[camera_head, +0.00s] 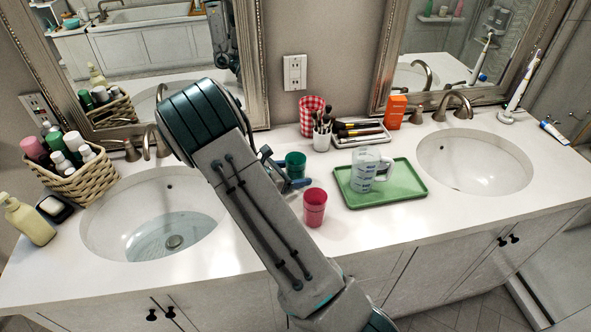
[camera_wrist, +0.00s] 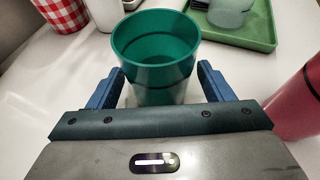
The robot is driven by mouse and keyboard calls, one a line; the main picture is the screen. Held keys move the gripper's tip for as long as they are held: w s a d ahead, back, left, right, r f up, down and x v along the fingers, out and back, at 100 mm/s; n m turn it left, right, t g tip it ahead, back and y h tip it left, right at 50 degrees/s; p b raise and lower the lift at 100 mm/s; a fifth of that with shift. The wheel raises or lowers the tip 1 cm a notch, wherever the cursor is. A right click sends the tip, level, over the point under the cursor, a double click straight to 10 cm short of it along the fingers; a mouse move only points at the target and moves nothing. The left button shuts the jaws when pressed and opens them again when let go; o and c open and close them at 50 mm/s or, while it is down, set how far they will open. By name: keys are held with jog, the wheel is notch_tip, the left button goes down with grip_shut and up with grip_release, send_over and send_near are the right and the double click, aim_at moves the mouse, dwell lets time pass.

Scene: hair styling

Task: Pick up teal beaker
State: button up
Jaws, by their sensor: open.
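The teal beaker (camera_head: 295,165) stands upright on the white counter, just behind my arm in the head view. In the wrist view the teal beaker (camera_wrist: 157,62) is between the two blue fingers of my gripper (camera_wrist: 157,88), its open top facing up. My gripper (camera_head: 287,176) is open, with one finger on each side of the beaker. A gap shows between each finger and the beaker wall in the wrist view. The beaker's base is hidden behind the gripper body.
A red cup (camera_head: 315,206) stands close in front, right of the gripper in the wrist view (camera_wrist: 298,105). A green tray (camera_head: 392,192) with a clear measuring jug (camera_head: 366,170) lies right. A checkered cup (camera_head: 311,112) and brush holder (camera_head: 321,138) stand behind. A sink (camera_head: 110,222) is left.

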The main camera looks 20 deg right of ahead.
jog(key=shift+c, duration=0.3)
jog(key=c, duration=1)
jog(key=shift+c, duration=0.4)
